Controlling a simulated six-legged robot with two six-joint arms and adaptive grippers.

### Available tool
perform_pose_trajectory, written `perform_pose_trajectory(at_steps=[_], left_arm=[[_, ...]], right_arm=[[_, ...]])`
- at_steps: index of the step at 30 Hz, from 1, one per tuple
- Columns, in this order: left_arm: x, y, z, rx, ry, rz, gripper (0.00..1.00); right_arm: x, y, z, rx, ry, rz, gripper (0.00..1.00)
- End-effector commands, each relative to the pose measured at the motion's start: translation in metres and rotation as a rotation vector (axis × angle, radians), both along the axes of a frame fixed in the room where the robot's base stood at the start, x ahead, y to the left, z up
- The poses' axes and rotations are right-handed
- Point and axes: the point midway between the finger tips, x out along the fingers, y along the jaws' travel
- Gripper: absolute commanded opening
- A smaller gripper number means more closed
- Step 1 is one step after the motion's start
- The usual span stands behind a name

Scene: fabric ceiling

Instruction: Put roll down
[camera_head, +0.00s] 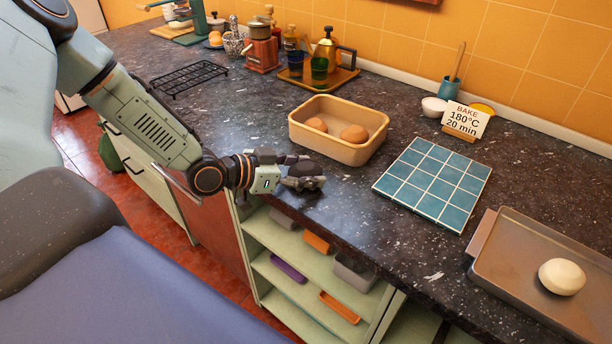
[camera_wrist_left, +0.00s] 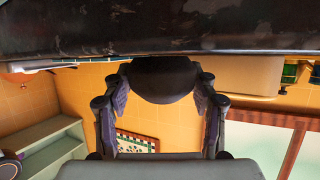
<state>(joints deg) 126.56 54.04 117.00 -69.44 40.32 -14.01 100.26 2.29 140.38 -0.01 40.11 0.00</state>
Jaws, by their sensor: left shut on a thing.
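My left gripper (camera_head: 303,171) is at the front edge of the dark counter, left of the blue tile board. It is shut on a dark rounded roll (camera_wrist_left: 163,80), which sits between the two fingers in the left wrist view. In the head view the roll is hard to tell from the dark fingers. Two brown rolls (camera_head: 354,133) lie in a tan bin (camera_head: 345,152) behind the gripper. A pale roll (camera_head: 561,277) lies on a metal tray (camera_head: 510,262) at the right. My right gripper is not in view.
A blue tiled board (camera_head: 436,180) lies flat between bin and tray. A bake card (camera_head: 465,119), bowl (camera_head: 434,106) and blue pot (camera_head: 450,87) stand behind it. A wire rack (camera_head: 188,77) lies at left. Open shelves (camera_head: 290,280) are below the counter edge.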

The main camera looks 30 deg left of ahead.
Motion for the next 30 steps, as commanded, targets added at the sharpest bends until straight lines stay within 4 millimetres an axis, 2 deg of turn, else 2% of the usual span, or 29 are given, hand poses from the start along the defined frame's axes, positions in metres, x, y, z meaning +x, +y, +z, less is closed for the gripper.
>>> perform_pose_trajectory(at_steps=[12,13,20,30], left_arm=[[0.0008,-0.0004,-0.0059,0.000,-0.001,0.000,0.22],[0.0008,-0.0004,-0.0051,0.000,-0.001,0.000,0.61],[0.0009,-0.0003,-0.0044,0.000,-0.001,0.000,0.80],[0.0009,-0.0002,-0.0033,0.000,-0.002,0.000,0.81]], right_arm=[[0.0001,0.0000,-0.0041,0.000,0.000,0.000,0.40],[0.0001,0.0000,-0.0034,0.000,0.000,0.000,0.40],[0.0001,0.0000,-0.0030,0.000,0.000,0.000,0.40],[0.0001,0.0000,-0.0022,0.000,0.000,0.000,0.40]])
